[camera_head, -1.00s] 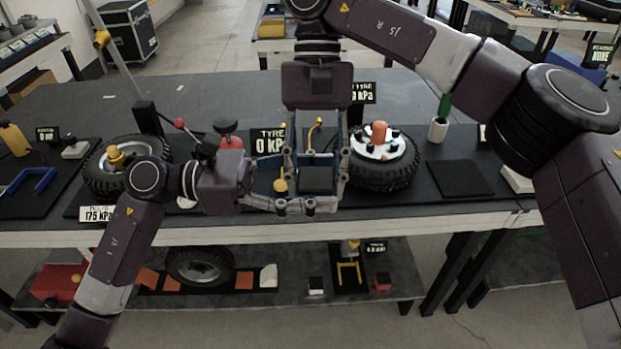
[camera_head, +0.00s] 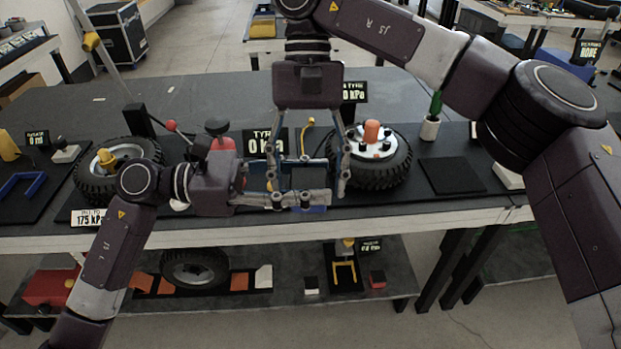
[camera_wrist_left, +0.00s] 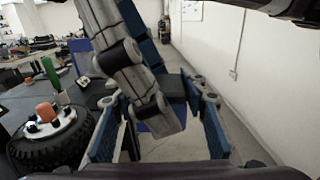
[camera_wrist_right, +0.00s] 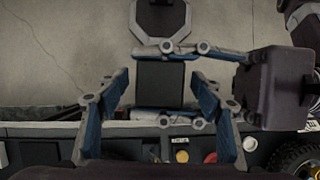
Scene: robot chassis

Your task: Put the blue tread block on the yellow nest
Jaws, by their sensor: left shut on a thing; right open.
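The blue tread block (camera_head: 313,208) has a dark face and a blue side. My left gripper (camera_head: 305,198) is shut on it, above the bench's front edge. The block's dark face also shows in the right wrist view (camera_wrist_right: 160,85), between my left fingers. My right gripper (camera_head: 311,188) reaches down from above. It is open, with its fingers on either side of the block and apart from it in the right wrist view. The yellow nest (camera_head: 345,274) is a U-shaped frame on a dark pad on the lower shelf, below the block in the head view.
A tyre with an orange knob (camera_head: 378,168) stands right of the grippers, another tyre (camera_head: 90,185) far left. The lower shelf (camera_head: 220,307) holds a white block (camera_head: 312,290), a red block (camera_head: 377,281) and a wheel (camera_head: 195,268). A bare black mat (camera_head: 452,175) lies right.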

